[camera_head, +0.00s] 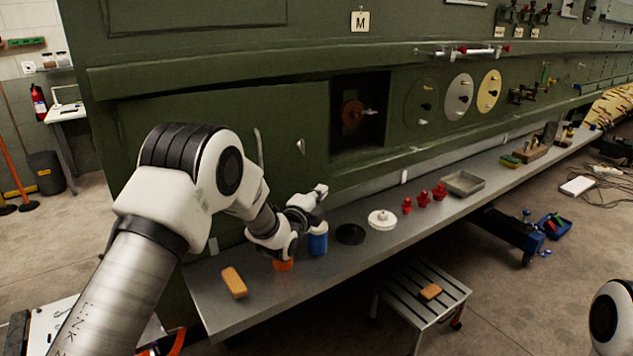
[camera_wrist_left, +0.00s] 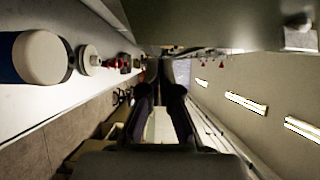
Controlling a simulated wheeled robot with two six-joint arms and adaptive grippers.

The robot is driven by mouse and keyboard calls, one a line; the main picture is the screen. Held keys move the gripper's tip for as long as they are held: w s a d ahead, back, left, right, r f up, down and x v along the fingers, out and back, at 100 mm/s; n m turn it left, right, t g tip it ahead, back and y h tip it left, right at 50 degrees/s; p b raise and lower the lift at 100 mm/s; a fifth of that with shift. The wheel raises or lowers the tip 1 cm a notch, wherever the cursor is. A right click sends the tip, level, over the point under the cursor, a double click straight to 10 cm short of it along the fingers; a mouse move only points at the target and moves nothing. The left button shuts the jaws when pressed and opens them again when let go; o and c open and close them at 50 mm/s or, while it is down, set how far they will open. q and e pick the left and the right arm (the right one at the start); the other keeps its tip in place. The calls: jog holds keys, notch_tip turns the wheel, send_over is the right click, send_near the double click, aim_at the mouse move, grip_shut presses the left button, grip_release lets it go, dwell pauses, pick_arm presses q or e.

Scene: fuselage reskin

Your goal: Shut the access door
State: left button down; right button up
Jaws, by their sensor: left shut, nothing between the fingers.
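A green panel (camera_head: 200,115), which looks like the access door, fills the left part of the fuselage side. It has a long upright handle (camera_head: 258,147) and a small latch (camera_head: 300,146). I cannot tell for sure how far it stands open. To its right is a dark square recess (camera_head: 345,125) with a red-brown round part inside. My left gripper (camera_head: 321,190) is shut and empty, low in front of the panel, above the blue can. In the left wrist view its fingers (camera_wrist_left: 160,88) point along the shelf, with a green surface (camera_wrist_left: 230,22) overhead. My right gripper is out of view.
The grey shelf (camera_head: 220,300) carries an orange block (camera_head: 234,282), the blue can (camera_head: 317,240), a black disc (camera_head: 350,234), a white disc (camera_head: 382,220), red parts (camera_head: 439,192) and a tray (camera_head: 463,183). A step stool (camera_head: 425,300) stands in front.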

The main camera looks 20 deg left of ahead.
aim_at(306, 187)
pick_arm(q)
jog(key=shift+w+a+f, duration=0.15)
jog(key=shift+w+a, duration=0.65)
jog(key=shift+w, duration=0.15)
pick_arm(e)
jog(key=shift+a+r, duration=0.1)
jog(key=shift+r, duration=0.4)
pick_arm(q)
jog(key=shift+w, duration=0.1)
jog(key=shift+n+y, duration=0.6)
jog(key=shift+y, duration=0.3)
jog(key=w+a+b, duration=0.2)
jog(key=w+a, duration=0.1)
jog(key=shift+w+f, duration=0.15)
jog(key=shift+w+a, duration=0.2)
jog(key=shift+w, duration=0.25)
jog(key=shift+s, duration=0.1)
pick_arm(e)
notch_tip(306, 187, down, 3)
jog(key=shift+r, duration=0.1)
pick_arm(q)
jog(key=shift+s+r, duration=0.1)
jog(key=shift+r, duration=0.15)
jog(key=shift+d+f, duration=0.1)
